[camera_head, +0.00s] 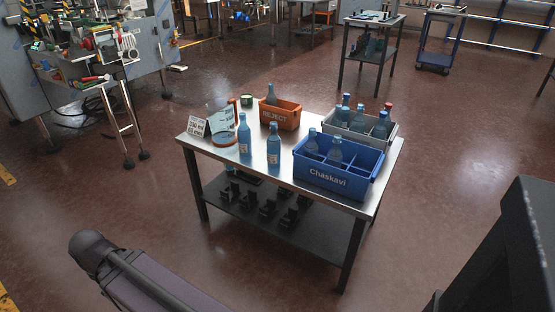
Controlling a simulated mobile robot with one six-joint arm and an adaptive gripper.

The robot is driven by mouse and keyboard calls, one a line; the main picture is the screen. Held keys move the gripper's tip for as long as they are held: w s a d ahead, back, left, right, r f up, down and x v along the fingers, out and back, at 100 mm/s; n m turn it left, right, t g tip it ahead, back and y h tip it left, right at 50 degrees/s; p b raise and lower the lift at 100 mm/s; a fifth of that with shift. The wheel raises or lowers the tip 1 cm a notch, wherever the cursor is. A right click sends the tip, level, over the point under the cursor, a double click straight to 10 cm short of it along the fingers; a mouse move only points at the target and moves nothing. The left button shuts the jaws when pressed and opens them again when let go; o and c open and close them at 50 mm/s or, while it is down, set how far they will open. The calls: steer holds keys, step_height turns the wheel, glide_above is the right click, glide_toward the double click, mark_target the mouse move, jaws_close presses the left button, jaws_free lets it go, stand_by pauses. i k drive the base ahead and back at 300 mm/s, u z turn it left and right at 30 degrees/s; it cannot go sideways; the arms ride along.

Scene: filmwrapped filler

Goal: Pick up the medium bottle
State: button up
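Two blue bottles with pale labels stand upright on the metal tabletop (228,155). The left bottle (244,135) looks a little taller, and the right bottle (273,143) stands nearer the blue crate. Two more bottles, one of them this bottle (335,150), stand in the blue crate (331,178) marked "Chaskavi". Several bottles, among them this one (379,127), stand in the grey crate (393,138) behind it. Another bottle (271,94) is in the orange bin (281,114) marked "REJECT". I cannot tell which is the medium bottle. My gripper is not visible; dark parts of my body show along the bottom.
The lower shelf (325,233) holds black parts. A machine (105,50) stands at the left. Floor around the table is clear.

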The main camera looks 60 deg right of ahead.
mark_target(273, 142)
steer(key=k, duration=1.4)
steer(key=z, duration=1.35)
steer(key=i, duration=1)
steer(key=u, duration=0.1)
